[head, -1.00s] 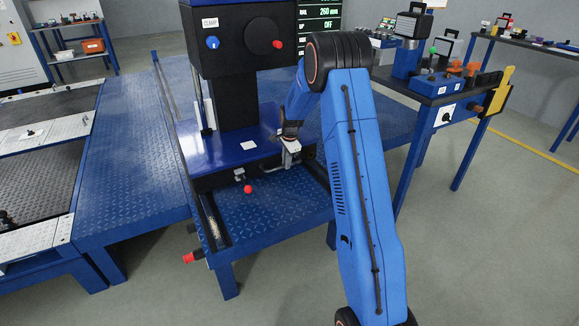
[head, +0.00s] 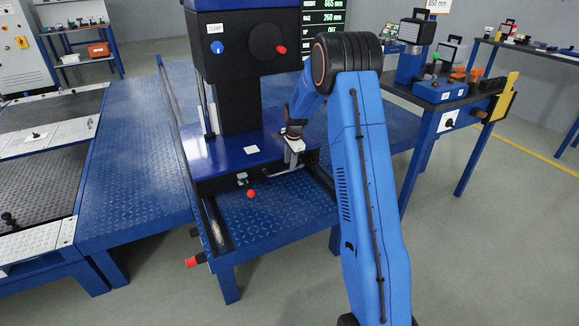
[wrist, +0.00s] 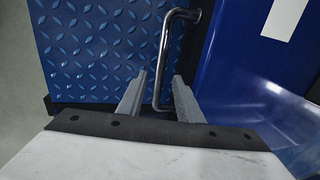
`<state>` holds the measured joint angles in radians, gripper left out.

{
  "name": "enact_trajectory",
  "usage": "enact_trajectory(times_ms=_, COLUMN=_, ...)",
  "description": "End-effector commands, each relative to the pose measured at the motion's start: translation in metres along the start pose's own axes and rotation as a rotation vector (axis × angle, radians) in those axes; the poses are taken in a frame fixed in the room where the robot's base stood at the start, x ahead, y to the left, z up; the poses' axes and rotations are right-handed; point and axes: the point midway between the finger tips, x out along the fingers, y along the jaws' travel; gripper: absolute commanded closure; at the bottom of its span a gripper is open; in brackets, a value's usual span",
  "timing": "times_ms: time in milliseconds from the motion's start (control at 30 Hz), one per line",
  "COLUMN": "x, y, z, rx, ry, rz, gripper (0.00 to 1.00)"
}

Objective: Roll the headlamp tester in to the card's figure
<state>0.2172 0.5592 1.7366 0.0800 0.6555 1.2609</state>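The headlamp tester has a blue base (head: 222,160), a black column and a black head box (head: 235,46) with a CLAMP label, a blue knob and a red-knobbed wheel. It stands on two dark floor rails (head: 216,232) on a blue tread plate. My gripper (head: 293,152) is low at the right front of the base. In the wrist view my gripper (wrist: 160,76) is open, with a bent chrome handle (wrist: 163,60) running between its two separated fingers. Whether either finger touches the handle is unclear. The card (head: 433,4) at the top right is cut off and appears to read 650 mm.
A screen (head: 321,18) behind the head reads about 665 mm, with rail 260 mm and OFF. A red-balled lever (head: 251,194) sticks out of the base front. A blue bench (head: 440,95) with devices stands right. Roller-bed plates (head: 40,150) lie left.

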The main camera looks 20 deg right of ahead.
Motion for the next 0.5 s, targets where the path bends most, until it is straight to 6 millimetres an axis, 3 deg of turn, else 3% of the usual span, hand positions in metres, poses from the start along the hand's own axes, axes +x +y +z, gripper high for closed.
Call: enact_trajectory(times_ms=500, x=-0.104, y=-0.001, z=0.0, rx=-0.001, ry=0.001, rz=-0.003, gripper=0.67)
